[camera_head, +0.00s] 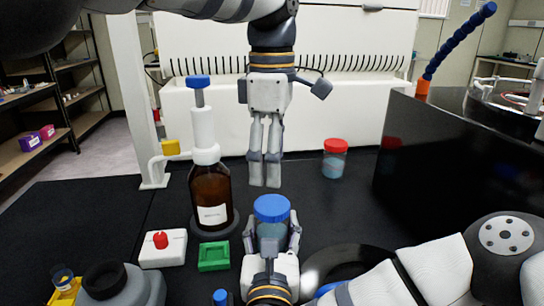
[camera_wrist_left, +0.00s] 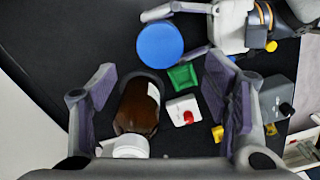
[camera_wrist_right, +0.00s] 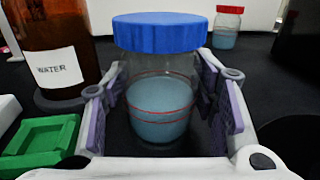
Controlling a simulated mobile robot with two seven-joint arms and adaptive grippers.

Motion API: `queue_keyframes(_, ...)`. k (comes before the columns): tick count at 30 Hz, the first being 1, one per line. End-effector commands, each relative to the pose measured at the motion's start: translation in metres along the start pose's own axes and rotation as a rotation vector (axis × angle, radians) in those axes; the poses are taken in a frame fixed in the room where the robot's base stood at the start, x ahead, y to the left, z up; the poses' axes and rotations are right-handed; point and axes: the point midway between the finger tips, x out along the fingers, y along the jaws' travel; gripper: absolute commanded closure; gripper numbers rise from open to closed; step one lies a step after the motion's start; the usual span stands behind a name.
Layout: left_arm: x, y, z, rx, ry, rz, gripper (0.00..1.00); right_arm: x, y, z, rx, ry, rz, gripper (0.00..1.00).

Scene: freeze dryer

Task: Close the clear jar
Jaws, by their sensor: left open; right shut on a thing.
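The clear jar (camera_wrist_right: 160,95) with blue liquid stands upright between the fingers of my right gripper (camera_wrist_right: 160,112), which is shut on it. A blue lid (camera_wrist_right: 160,33) sits on top of the jar, looking level; I cannot tell whether it is screwed tight. In the head view the lid (camera_head: 271,207) shows above my right gripper (camera_head: 272,238). My left gripper (camera_head: 264,184) is open, pointing down, behind the jar and above it. In the left wrist view, the lid (camera_wrist_left: 160,46) lies beyond the open fingers, with nothing held between them.
A brown bottle (camera_head: 211,195) labelled water stands left of the jar. A green tray (camera_head: 213,256) and a white block with a red knob (camera_head: 162,248) lie near it. A red-lidded jar (camera_head: 334,160) stands at the back right. A black machine (camera_head: 450,150) bounds the right.

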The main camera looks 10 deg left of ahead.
Motion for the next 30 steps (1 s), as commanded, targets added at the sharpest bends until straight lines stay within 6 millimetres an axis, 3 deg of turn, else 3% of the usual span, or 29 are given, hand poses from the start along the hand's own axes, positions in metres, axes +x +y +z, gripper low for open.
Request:
queue_keyframes(8,0.009,0.000,0.000,0.003,-0.001,-0.002,0.30,0.000,0.000,0.000,0.000,0.000,0.000,1.00)
queue_keyframes(15,0.051,0.000,0.000,0.004,-0.001,-0.003,0.30,0.000,0.000,0.000,0.000,0.000,0.000,1.00)
queue_keyframes(21,0.075,0.000,0.000,0.004,0.000,-0.001,0.30,0.000,0.000,0.000,0.000,0.000,0.000,1.00)
queue_keyframes(30,0.080,0.000,0.000,0.004,-0.001,0.000,0.30,0.000,0.000,0.000,0.000,0.000,0.000,1.00)
